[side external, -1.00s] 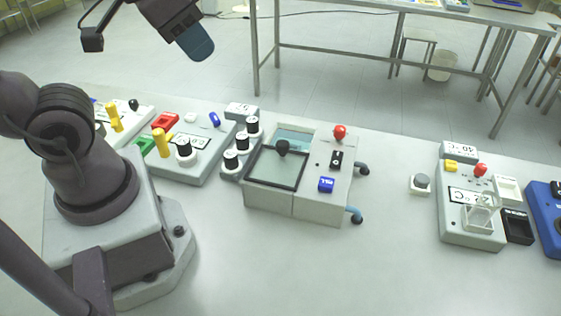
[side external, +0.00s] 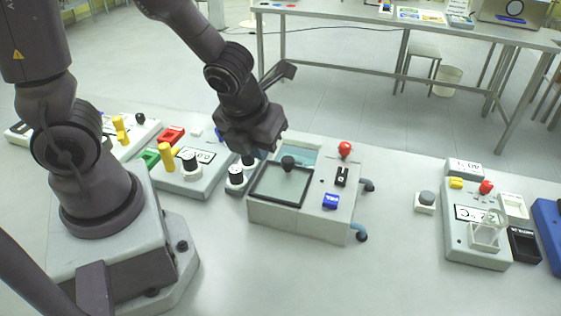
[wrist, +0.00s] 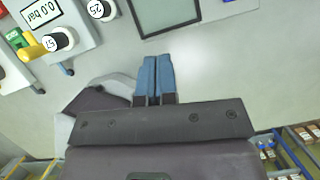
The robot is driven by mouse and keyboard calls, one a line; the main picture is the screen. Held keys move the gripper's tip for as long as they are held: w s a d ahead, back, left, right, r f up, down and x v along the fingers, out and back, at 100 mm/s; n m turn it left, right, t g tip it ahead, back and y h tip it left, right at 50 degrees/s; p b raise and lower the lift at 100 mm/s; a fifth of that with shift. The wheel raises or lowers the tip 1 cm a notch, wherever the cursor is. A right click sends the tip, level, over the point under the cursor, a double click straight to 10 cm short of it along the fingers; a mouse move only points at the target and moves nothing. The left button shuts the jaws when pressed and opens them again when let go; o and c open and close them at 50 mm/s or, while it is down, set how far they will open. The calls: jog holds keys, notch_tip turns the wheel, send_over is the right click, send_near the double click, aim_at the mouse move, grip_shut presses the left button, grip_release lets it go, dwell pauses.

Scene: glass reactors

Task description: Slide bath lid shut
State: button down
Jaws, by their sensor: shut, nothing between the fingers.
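The bath (side external: 298,222) is a grey box in the middle of the bench. Its lid (side external: 277,203) is a clear pane in a black frame with a black knob (side external: 288,162) on its back edge. The lid covers the front part of the opening, and a strip of water (side external: 300,151) shows behind it. In the wrist view, part of the dark-framed lid (wrist: 165,35) shows at the top. My gripper has blue fingers (wrist: 157,60) pressed together, empty, just short of that frame in the picture.
Black-topped dials (side external: 236,176) stand close to the bath's left side. Another grey unit (side external: 475,250) is farther right. The bench in front is clear.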

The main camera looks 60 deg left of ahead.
send_near(284, 175)
jog(key=shift+s+d+f, duration=0.25)
jog(key=shift+s+f, duration=0.05)
jog(key=shift+f, duration=0.4)
jog(key=shift+s+d+f, duration=0.2)
jog(key=shift+s+f, duration=0.1)
jog(key=shift+f, duration=0.45)
jog(key=shift+s+d+f, duration=0.25)
jog(key=shift+s+f, duration=0.05)
jog(key=shift+f, duration=0.4)
jog(key=shift+w+a+f, duration=0.1)
jog(key=shift+w+a, duration=0.5)
jog(key=shift+w, duration=0.25)
jog(key=shift+w+a, duration=0.6)
jog(key=shift+w, duration=0.2)
jog(key=w+a, duration=0.8)
jog(key=shift+w+a, duration=0.1)
